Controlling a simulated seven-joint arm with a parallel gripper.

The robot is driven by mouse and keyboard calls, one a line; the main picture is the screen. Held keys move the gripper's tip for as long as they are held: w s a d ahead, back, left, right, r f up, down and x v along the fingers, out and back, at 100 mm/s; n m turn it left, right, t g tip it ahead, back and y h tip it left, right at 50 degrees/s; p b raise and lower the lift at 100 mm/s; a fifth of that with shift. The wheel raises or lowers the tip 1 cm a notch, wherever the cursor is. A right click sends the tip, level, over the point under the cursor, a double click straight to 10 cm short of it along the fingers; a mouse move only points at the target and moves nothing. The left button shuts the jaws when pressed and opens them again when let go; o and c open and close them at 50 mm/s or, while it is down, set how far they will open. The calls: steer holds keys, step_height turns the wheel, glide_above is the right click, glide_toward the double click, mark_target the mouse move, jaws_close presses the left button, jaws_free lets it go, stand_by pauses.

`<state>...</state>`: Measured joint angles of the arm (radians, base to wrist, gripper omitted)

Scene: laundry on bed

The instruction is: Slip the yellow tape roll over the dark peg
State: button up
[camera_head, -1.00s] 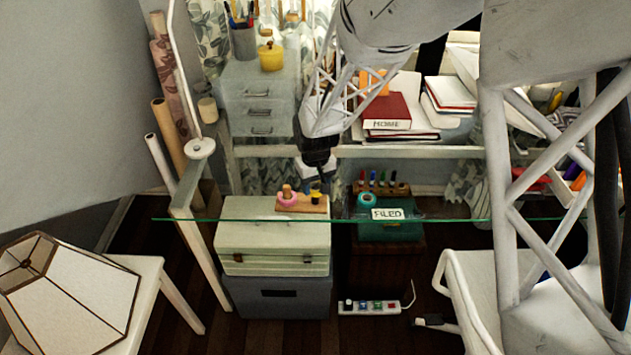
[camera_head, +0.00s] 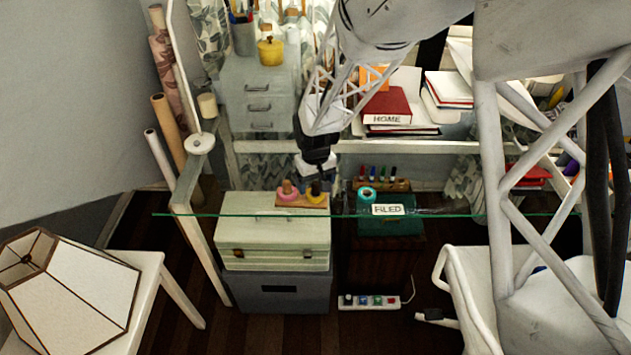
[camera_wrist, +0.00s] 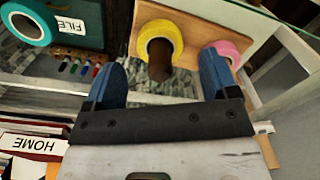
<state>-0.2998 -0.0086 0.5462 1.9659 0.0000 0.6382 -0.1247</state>
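The yellow tape roll (camera_wrist: 143,38) sits around the dark peg (camera_wrist: 159,63) on a wooden board (camera_wrist: 193,17) in the wrist view. The peg passes through the roll's hole and sticks out of it. In the head view the yellow roll (camera_head: 314,198) circles the dark peg (camera_head: 316,186), low near the board. How flat it lies is hard to tell. My gripper (camera_wrist: 164,62) is open and empty, its blue fingertips apart on either side of the peg, clear of the roll. In the head view its fingers are hard to make out above the board.
A pink roll (camera_head: 288,197) surrounds a lighter peg beside the yellow one. A teal roll (camera_head: 366,194) lies by the FILED label (camera_head: 387,210). A marker rack (camera_head: 380,184), a red HOME book (camera_head: 388,107) and drawers (camera_head: 259,95) stand nearby. The glass edge is in front.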

steer(key=shift+r, duration=0.1)
steer(key=shift+r, duration=3.8)
steer(key=shift+s+d+r, duration=0.2)
steer(key=shift+d+r, duration=0.1)
steer(key=shift+r, duration=0.1)
steer(key=s+d+r+m+t, duration=0.1)
steer(key=s+d+r+m, duration=0.1)
steer(key=s+d+r, duration=0.7)
steer(key=s+d+r+m+t, duration=0.1)
steer(key=s+d+r+m, duration=0.1)
steer(key=s+d+r, duration=0.7)
steer(key=s+m, duration=0.1)
steer(key=s, duration=1)
steer(key=shift+s+f+t, duration=0.25)
steer(key=shift+s+t, duration=0.05)
